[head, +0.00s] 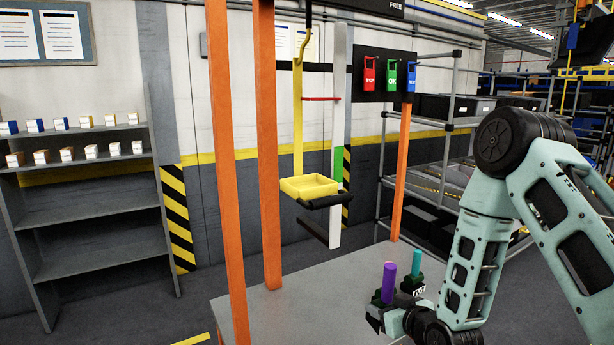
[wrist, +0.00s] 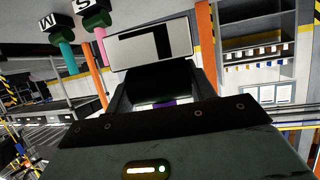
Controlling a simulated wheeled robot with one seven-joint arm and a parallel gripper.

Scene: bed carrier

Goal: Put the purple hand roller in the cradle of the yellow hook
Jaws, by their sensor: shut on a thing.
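The purple hand roller (head: 388,282) stands upright at my gripper (head: 384,314), low in the head view over the grey table. My gripper is shut on its dark base. In the wrist view, a white plate with a black mark (wrist: 150,45) on that base fills the space beyond the jaws, and a sliver of purple (wrist: 165,103) shows between them. The yellow hook (head: 298,110) hangs left of my gripper and higher. Its cradle is a shallow yellow tray (head: 308,187) that looks empty, with a black padded bar below its front.
A teal roller (head: 417,262) on a base marked M stands just right of the purple one. A pink roller (wrist: 100,45) on a base marked S shows in the wrist view. Orange posts (head: 268,150) rise left of the hook. A grey table (head: 290,310) lies below.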

